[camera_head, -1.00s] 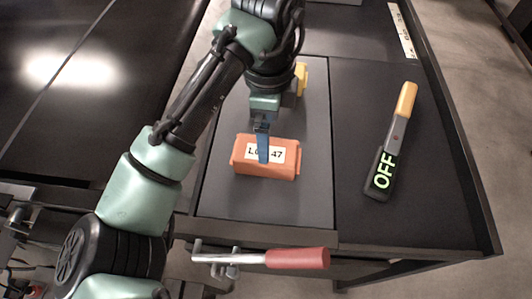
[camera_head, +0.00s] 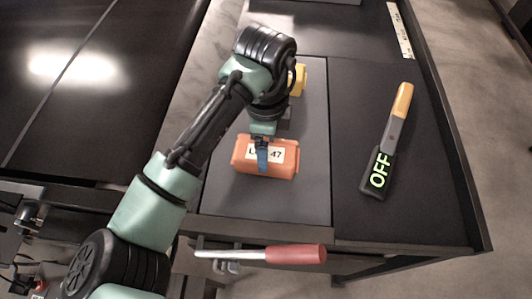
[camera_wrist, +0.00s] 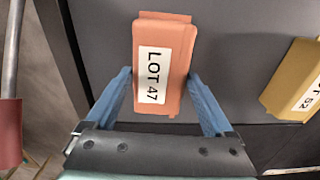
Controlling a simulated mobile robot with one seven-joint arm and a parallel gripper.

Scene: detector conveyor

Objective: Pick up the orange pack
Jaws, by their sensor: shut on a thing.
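The orange pack (camera_head: 284,166) has a white label reading LOT 47 and lies on the grey panel of the table. My gripper (camera_head: 262,160) reaches down over it from above, with a blue finger in front of the label. In the wrist view the orange pack (camera_wrist: 176,35) sits between the two blue fingers of my gripper (camera_wrist: 159,75), one along each long side. The gripper is shut on it. I see no clear gap under the pack, so I cannot tell whether it is lifted.
A yellow pack (camera_head: 299,78) stands behind my gripper; its label in the wrist view (camera_wrist: 295,80) reads 52. A detector wand (camera_head: 388,145) marked OFF lies on the dark surface at right. A red-handled lever (camera_head: 295,254) sticks out at the front edge.

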